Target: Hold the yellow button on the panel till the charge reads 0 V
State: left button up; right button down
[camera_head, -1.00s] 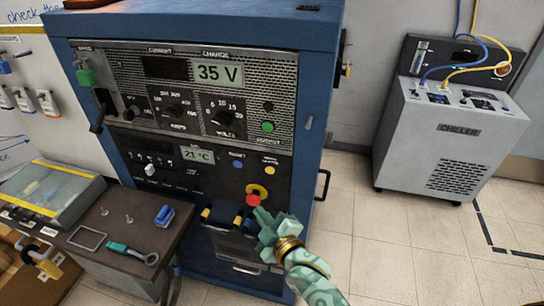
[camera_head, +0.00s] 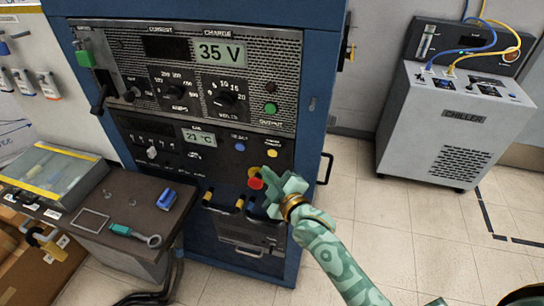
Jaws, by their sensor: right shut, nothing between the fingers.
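The blue equipment cabinet has a dark front panel (camera_head: 130,125). Its charge display (camera_head: 221,53) reads 35 V. The small round yellow button (camera_head: 272,153) is on the lower panel, right of a blue button. My right gripper (camera_head: 276,183) is shut and empty, just below the yellow button and apart from it in the picture. It overlaps the right edge of the red mushroom button (camera_head: 256,183); I cannot tell whether it touches that. My left gripper is not in view.
A green button (camera_head: 270,108) sits above the yellow one. A cabinet side handle (camera_head: 325,168) juts out at right. A low table (camera_head: 120,225) with tools stands at left front. The chiller (camera_head: 455,125) stands back right. Floor between is clear.

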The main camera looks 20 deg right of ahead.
aim_at(273, 153)
jog(key=shift+w+d, duration=0.5)
jog(key=shift+w, duration=0.25)
jog(key=shift+w+d, duration=0.5)
jog(key=shift+w, duration=0.25)
jog(key=shift+d, duration=0.1)
dwell(0.9)
jog(key=shift+w+d, duration=0.15)
jog(key=shift+w, duration=0.2)
jog(key=shift+w+d+r, duration=0.1)
jog(key=shift+w+d, duration=0.15)
jog(key=shift+w, duration=0.05)
dwell(0.6)
jog(key=shift+s+a, duration=0.1)
dwell(3.8)
jog(key=shift+s+a+p, duration=0.4)
jog(key=shift+s+p, duration=0.15)
jog(key=shift+s, duration=0.05)
